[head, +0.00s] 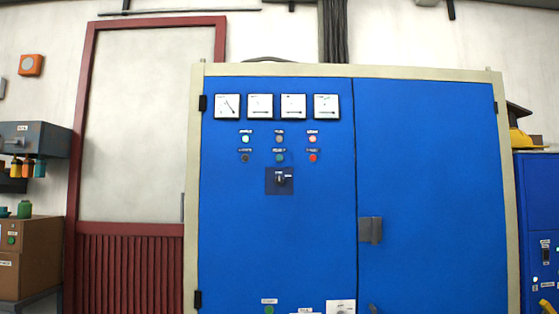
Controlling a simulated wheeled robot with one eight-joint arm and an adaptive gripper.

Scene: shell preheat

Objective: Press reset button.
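A large blue cabinet (430,160) with a cream frame stands in front of me. Its left door has two rows of small round lights or buttons. The upper row has a pale cyan one (245,139), a greyish one (280,139) and a pink one (312,139). The lower row has a dark one (244,158), a green one (280,158) and a red one (313,158). A green button (269,310) is partly cut off at the bottom edge. The labels are too small to read, so I cannot tell which is reset. My gripper is not in view.
Gauges (227,106) and a dark rotary switch (279,180) are on the left door. A grey latch (370,230) is at the door seam. A red-framed door (145,130) and a brown box (28,255) are left. Another blue cabinet (538,200) is right.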

